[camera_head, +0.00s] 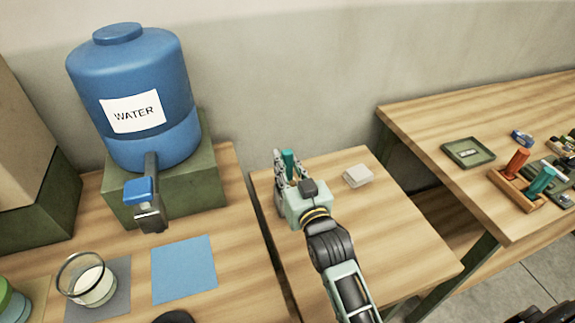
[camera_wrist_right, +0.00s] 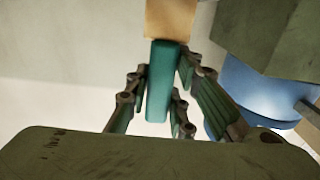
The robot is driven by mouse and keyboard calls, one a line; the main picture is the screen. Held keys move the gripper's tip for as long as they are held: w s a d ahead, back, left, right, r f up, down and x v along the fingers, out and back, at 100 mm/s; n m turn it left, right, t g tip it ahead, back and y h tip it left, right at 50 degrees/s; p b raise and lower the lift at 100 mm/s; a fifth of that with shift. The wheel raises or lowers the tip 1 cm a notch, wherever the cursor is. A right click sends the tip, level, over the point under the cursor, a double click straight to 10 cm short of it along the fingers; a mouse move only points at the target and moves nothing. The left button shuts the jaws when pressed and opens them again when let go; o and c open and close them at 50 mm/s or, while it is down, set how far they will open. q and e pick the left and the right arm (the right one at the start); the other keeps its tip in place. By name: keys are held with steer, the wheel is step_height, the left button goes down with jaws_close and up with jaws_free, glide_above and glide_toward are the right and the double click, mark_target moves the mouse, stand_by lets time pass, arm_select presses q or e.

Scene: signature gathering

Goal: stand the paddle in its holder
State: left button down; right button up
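My right gripper (camera_head: 284,168) is above the small middle table, its fingers on either side of an upright teal piece (camera_head: 289,160). I take this piece to be the paddle's handle. In the right wrist view the teal piece (camera_wrist_right: 162,85) runs between the fingertips (camera_wrist_right: 163,72), which close on both sides of it. A tan wooden part (camera_wrist_right: 170,18) meets its end; I cannot tell whether it belongs to the paddle or to a holder. No holder shows clearly in the head view near the gripper. My left gripper is not in view.
A blue water jug (camera_head: 130,75) stands on a green box (camera_head: 195,185) to the left. A glass (camera_head: 88,283) and blue mat (camera_head: 184,270) are in front. A white pad (camera_head: 358,176) lies right of the gripper. The right table holds a green tray (camera_head: 468,152) and a wooden rack (camera_head: 516,192).

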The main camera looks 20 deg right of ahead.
steer(key=o, duration=0.3)
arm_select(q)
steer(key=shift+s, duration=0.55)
arm_select(e)
steer(key=shift+r, duration=0.1)
